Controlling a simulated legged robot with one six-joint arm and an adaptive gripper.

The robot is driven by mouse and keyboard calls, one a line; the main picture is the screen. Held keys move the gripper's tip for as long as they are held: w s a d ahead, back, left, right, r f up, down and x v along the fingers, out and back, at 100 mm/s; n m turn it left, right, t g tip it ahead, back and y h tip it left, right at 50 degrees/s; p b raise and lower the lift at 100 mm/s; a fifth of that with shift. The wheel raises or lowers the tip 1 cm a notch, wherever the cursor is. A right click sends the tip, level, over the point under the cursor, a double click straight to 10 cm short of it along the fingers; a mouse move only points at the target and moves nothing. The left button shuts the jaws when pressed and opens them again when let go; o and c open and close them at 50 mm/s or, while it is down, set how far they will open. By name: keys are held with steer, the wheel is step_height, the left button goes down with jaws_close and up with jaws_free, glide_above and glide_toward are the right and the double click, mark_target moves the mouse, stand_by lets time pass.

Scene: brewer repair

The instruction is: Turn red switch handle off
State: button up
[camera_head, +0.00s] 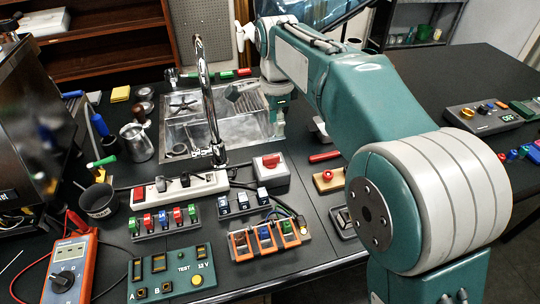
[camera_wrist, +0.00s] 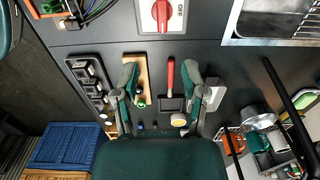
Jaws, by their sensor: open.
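A white box with a red rotary switch handle (camera_head: 271,161) stands on the black worktop right of the white power strip. The same red handle (camera_wrist: 161,13) shows at the top edge of the wrist view, pointing up and down the picture beside the printed word OFF. My gripper (camera_wrist: 160,78) is open and empty, with its two fingers spread below the switch box and apart from it. A separate red-handled tool (camera_wrist: 171,73) shows between the fingers.
The metal sink (camera_head: 178,142) and its tall tap (camera_head: 208,95) are near. The power strip (camera_head: 180,187), fuse blocks (camera_head: 268,240) and a green test board (camera_head: 168,274) crowd the front. A wooden block (camera_head: 329,180) sits right of the switch box.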

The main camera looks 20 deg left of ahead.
mark_target(271, 156)
steer(key=f, duration=0.7)
steer(key=a+f, duration=0.1)
steer(key=f, duration=0.3)
steer(key=shift+s+f, duration=0.1)
steer(key=shift+f, duration=0.1)
jaws_close()
